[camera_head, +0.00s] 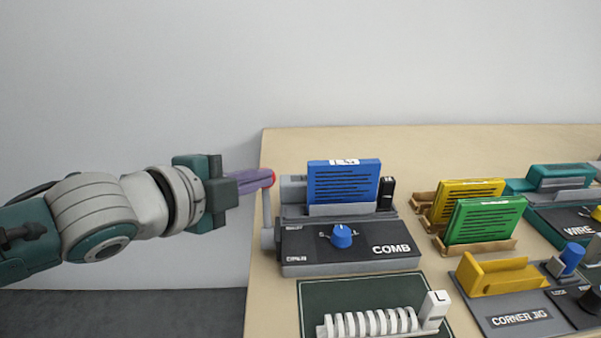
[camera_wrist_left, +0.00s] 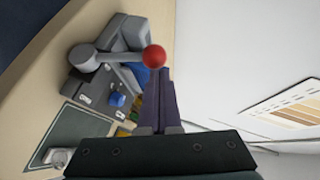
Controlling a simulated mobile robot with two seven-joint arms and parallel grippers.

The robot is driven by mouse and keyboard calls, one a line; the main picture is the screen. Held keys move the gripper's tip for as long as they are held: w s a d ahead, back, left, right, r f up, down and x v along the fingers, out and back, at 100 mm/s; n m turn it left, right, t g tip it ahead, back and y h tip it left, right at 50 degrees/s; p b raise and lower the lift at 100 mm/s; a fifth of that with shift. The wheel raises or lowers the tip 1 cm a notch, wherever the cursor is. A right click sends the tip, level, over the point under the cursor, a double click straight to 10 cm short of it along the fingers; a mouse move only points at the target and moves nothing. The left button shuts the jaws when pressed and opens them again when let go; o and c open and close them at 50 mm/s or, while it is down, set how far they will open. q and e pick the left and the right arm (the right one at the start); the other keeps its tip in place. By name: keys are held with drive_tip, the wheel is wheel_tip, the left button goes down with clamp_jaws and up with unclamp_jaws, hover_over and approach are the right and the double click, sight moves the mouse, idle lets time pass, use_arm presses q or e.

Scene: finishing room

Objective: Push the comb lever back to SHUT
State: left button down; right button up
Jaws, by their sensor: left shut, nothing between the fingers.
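The grey comb machine (camera_head: 350,262), labelled COMB, stands near the table's left edge, with a blue dial (camera_head: 341,236) on its front. Its grey lever (camera_head: 267,218) stands about upright on its left side and ends in a red knob (camera_head: 271,178). The lever (camera_wrist_left: 112,57) and red knob (camera_wrist_left: 154,57) also show in the left wrist view. My left gripper (camera_head: 266,179) is shut and empty, its purple fingertips (camera_wrist_left: 163,72) right at the knob and partly covering it in the head view. I cannot tell whether they touch. My right gripper is not in view.
A blue booklet (camera_head: 343,182) stands in the machine. A dark green mat (camera_head: 316,297) with a white comb spine (camera_head: 370,323) lies in front. Yellow (camera_head: 467,190) and green (camera_head: 484,221) booklets, a corner jig (camera_head: 518,318) and a teal WIRE machine (camera_head: 545,206) are to the right.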

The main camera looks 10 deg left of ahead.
use_arm(q)
drive_tip(key=shift+w+a, duration=0.2)
drive_tip(key=shift+w, duration=0.5)
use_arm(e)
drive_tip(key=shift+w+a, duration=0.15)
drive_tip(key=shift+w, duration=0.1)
use_arm(q)
drive_tip(key=shift+f, duration=0.1)
